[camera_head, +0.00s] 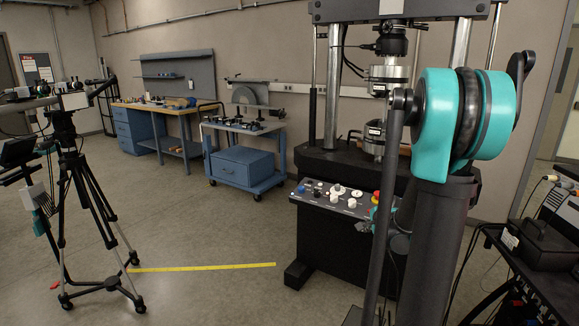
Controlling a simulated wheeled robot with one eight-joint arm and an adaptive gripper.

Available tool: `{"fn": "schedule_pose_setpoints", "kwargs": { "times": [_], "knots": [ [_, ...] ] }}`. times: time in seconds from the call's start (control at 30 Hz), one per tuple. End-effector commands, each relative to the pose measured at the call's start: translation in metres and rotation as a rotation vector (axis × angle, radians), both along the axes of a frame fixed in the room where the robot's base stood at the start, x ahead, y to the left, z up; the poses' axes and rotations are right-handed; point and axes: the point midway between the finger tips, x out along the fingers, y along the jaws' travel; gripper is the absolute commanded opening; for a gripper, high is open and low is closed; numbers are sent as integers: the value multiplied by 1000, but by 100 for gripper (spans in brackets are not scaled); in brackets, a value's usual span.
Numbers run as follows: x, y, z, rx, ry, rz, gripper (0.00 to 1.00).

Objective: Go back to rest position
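My arm rises at the right of the head view, with a large teal joint and dark links in front of the testing machine. No lattice specimen can be made out between the grips. The control panel (335,198) on the machine's front has several knobs, partly covered by my arm.
A tripod (88,195) with wheeled feet stands at the left. A blue wheeled cart (245,165) and a workbench (160,112) stand along the back wall. A black side table (525,265) holds equipment at the right. Yellow tape (205,267) marks the otherwise open middle floor.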

Motion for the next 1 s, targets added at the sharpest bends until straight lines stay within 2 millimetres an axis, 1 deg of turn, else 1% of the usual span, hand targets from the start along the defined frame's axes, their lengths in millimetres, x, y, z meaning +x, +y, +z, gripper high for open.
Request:
{"fn": "schedule_pose_setpoints", "kwargs": {
  "times": [0.03, 0.07, 0.1, 0.17, 0.2, 0.27, 0.3, 0.37, 0.4, 0.5, 0.6, 0.7, 0.8, 1.0],
  "knots": [
    [-21, 19, 0, -71, 25, 85, 0],
    [-33, 27, 0, -116, 39, 137, 0],
    [-49, 39, -2, -176, 58, 209, 0],
    [-74, 54, -4, -267, 88, 317, 0],
    [-92, 62, -7, -326, 106, 390, 0],
    [-118, 74, -11, -412, 132, 501, 0],
    [-136, 81, -14, -469, 150, 576, 0],
    [-163, 89, -20, -553, 175, 688, 0],
    [-180, 94, -24, -606, 191, 762, 0],
    [-220, 101, -34, -723, 227, 935, 0],
    [-251, 103, -44, -815, 255, 1072, 0],
    [-271, 103, -50, -874, 274, 1167, 0],
    [-281, 103, -53, -904, 282, 1215, 0],
    [-283, 102, -54, -913, 286, 1230, 0]
  ]
}}
